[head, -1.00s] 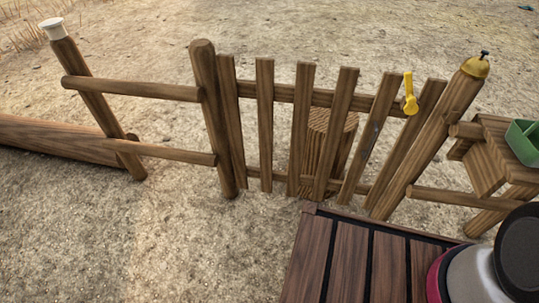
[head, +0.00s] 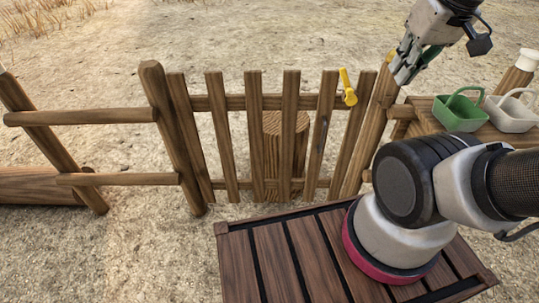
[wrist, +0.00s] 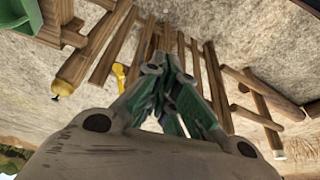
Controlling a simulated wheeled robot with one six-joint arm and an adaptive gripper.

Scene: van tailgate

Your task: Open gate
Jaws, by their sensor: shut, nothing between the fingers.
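The wooden picket gate (head: 252,130) stands between two posts and looks closed. A yellow latch handle (head: 347,88) sits at the gate's upper right; it also shows in the wrist view (wrist: 119,75). My gripper (head: 403,72) is shut and empty, raised at the upper right of the head view, beyond the latch's right side and apart from it. It partly hides the top of the gate's right post (head: 372,125). That post's yellow cap (wrist: 68,88) shows in the wrist view. The gripper's green-grey fingers (wrist: 172,105) lie together there.
A wood stump (head: 290,150) stands behind the gate. Rail fence (head: 90,117) runs left. A green basket (head: 460,112) and a white basket (head: 510,114) sit on a wooden stand at the right. My slatted base lies in front of the gate. Dry ground beyond is open.

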